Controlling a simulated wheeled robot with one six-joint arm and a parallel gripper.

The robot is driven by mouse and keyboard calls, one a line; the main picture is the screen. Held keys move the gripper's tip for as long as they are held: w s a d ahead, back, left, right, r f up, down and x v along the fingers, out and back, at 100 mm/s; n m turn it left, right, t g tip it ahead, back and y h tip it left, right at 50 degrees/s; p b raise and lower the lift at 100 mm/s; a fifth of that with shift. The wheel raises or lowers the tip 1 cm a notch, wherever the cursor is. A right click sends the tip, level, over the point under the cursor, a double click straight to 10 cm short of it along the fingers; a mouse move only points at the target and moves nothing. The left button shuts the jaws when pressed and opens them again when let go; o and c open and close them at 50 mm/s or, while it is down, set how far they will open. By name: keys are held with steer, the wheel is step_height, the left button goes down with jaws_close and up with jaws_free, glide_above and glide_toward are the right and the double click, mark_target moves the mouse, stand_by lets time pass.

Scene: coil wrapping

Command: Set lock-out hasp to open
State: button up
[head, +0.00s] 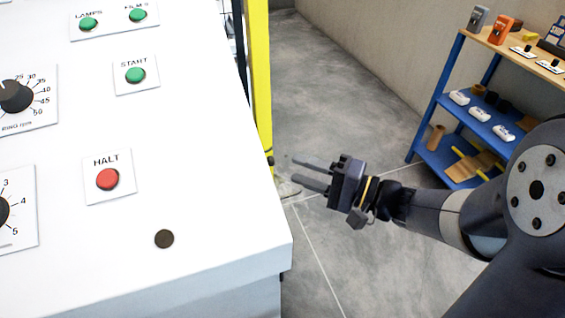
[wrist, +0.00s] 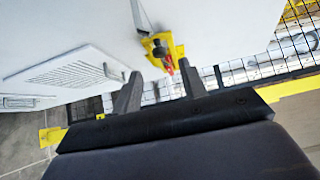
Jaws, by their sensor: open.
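My gripper (head: 294,171) is open and empty in the head view, in the air to the right of the white control panel. In the wrist view its two fingers (wrist: 158,88) stand apart. Just beyond them, a yellow plate (wrist: 177,50) is on a white cabinet face, with a dark round part and a red piece (wrist: 169,65) on it. This may be the lock-out hasp, but it is too small to tell whether it is open or closed. The red piece shows between the fingertips, apparently apart from them. The head view does not show this fitting.
The white panel (head: 215,215) carries a red HALT button (head: 108,179), green buttons and dark knobs. A yellow post (head: 258,90) stands at its far edge. A blue shelf rack (head: 447,82) holds small items at right. Grey floor (head: 335,95) between is clear.

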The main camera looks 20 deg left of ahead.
steer(key=shift+a, duration=2.6)
jaws_close()
